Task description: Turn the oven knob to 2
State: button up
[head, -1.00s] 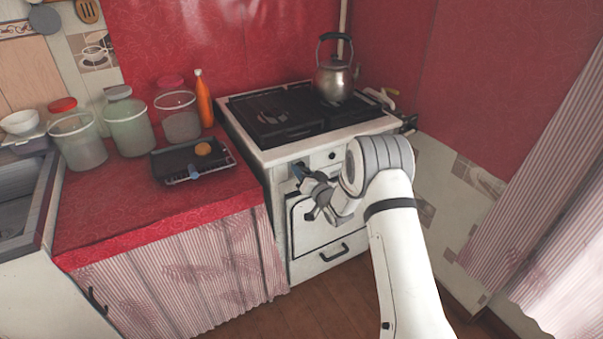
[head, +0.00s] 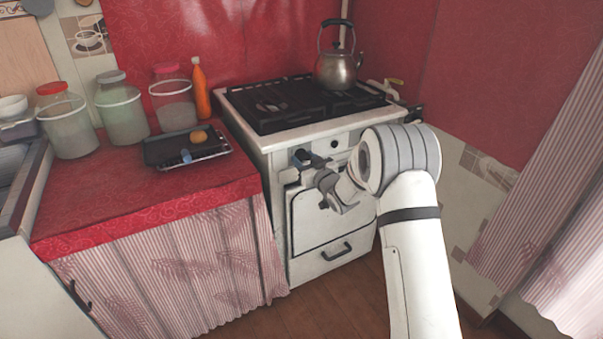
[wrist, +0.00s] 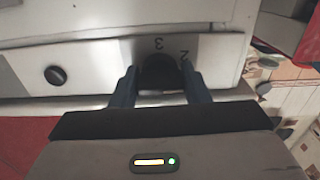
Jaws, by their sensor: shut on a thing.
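The oven knob (wrist: 158,72) is black and sits on the white front panel of the stove (head: 310,140). In the wrist view my gripper (wrist: 158,88) has its blue fingers on both sides of the knob and is shut on it. The printed marks 3 and 2 show beside the knob, the 3 near its middle and the 2 near the finger at the right. The knob's pointer cannot be made out. In the head view my gripper (head: 303,160) is at the left part of the panel, and the knob is mostly hidden there.
A second black knob (wrist: 55,75) is on the same panel. A kettle (head: 336,70) stands on the stove top. The red counter (head: 110,200) on the left holds jars, an orange bottle (head: 201,88) and a black tray (head: 160,160).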

jog(key=n+b, duration=0.4)
jog(key=b, duration=0.1)
jog(key=shift+f, duration=0.3)
jog(key=shift+r+n+b, duration=0.1)
jog(key=shift+n+b, duration=0.5)
jog(key=shift+b, duration=0.2)
jog(key=shift+r, duration=0.1)
jog(key=o, duration=1)
jog(key=shift+s+r, duration=0.1)
jog(key=shift+r, duration=0.05)
jog(key=shift+d, duration=0.1)
jog(key=v, duration=0.7)
jog(key=shift+s+d+p, duration=0.2)
jog(key=shift+s+p, duration=0.1)
jog(key=shift+s, duration=0.05)
